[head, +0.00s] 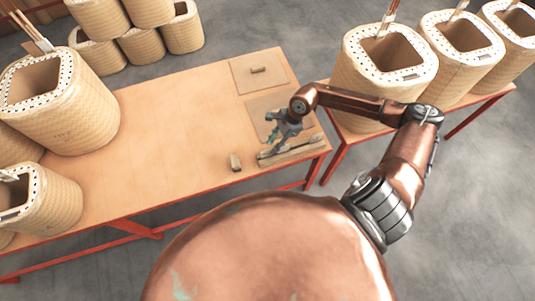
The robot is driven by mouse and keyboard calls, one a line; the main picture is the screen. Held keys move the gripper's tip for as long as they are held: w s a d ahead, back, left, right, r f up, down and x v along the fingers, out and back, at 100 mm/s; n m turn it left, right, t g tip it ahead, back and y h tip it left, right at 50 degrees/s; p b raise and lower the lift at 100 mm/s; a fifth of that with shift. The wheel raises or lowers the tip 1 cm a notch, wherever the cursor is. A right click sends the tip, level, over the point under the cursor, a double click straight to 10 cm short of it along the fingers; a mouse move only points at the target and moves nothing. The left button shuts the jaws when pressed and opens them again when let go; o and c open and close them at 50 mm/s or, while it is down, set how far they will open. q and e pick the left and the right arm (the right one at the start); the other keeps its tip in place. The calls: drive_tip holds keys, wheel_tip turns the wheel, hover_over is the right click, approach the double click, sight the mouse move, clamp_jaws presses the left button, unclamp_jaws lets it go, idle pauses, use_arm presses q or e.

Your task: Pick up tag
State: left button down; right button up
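My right gripper (270,137) hangs over the right end of the wooden table, at the near edge of a flat brown square panel (262,106). It is small and dark here, and I cannot tell whether its fingers are open or hold anything. No piece is clearly readable as the tag. A small tan block (235,162) stands on the table, to the left of and nearer than the gripper, apart from it. Another small tan piece (258,70) lies on a second square panel (243,80) farther back. My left gripper is out of view.
A long narrow piece (292,152) lies by the table's right near edge, close under the gripper. Large coils stand at the left (85,115), on a red-framed stand at the right (385,85), and in a stack behind (143,45). The wooden table's middle (165,130) is clear.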

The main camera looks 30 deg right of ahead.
sight(267, 153)
drive_tip(key=x, duration=0.6)
drive_tip(key=shift+a, duration=0.3)
clamp_jaws()
